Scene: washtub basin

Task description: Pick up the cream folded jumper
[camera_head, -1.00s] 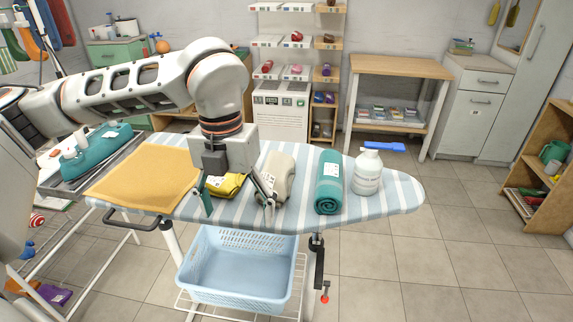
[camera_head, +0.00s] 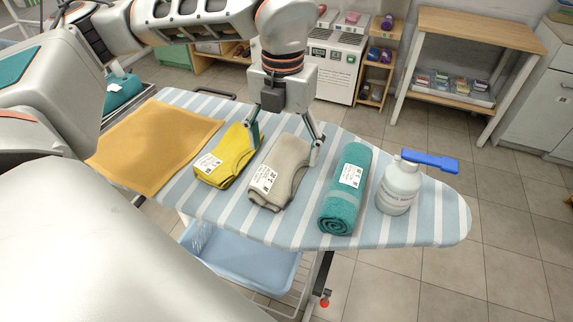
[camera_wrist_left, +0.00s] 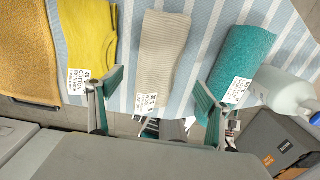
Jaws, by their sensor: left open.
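The cream folded jumper (camera_head: 278,174) lies on the striped ironing board, with a white label on its near end. It also shows in the left wrist view (camera_wrist_left: 161,50), ribbed and flat. My left gripper (camera_head: 284,150) is open above the jumper's far part, one finger on each side of it in the picture. Its fingers (camera_wrist_left: 152,106) are spread wide and empty in the left wrist view. I cannot tell whether they touch the cloth. My right gripper is not in view.
A yellow folded garment (camera_head: 226,156) lies close on the left and a teal rolled towel (camera_head: 346,190) on the right. A white bottle with a blue top (camera_head: 398,188) stands beyond the towel. An orange cloth (camera_head: 150,145) covers the board's left part. A blue basket (camera_head: 240,262) sits below.

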